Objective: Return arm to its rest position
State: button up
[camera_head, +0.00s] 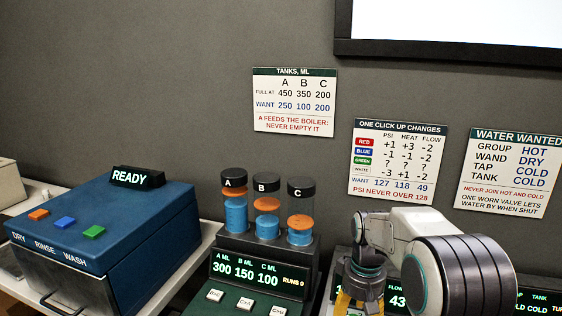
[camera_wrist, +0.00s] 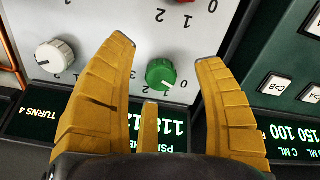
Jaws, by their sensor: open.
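My gripper (camera_wrist: 165,50) is open in the wrist view, with yellow fingers spread and nothing between them. Its fingers reach over a pale panel with a green knob (camera_wrist: 161,74) and a white knob (camera_wrist: 55,57). The green knob shows between the fingertips; I cannot tell how far below them it lies. In the head view my arm (camera_head: 440,262) is bent at the lower right, and the yellow fingers (camera_head: 357,303) point down over a dark display panel. The fingertips are cut off by the bottom edge there.
A blue washer box (camera_head: 140,225) with a READY sign stands at left. The tank unit (camera_head: 265,268) with three cylinders A, B and C stands close to the left of my arm. Several notice cards (camera_head: 398,160) hang on the grey wall behind. The air above the tanks is clear.

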jog(key=s+r+m+t, duration=0.1)
jog(key=s+r+t, duration=0.1)
jog(key=s, duration=1)
jog(key=s+r+t, duration=0.2)
jog(key=s+r, duration=0.3)
jog(key=s, duration=0.7)
jog(key=shift+s+r+m, duration=0.3)
jog(key=shift+s+m, duration=0.1)
jog(key=shift+d, duration=0.15)
dwell(0.4)
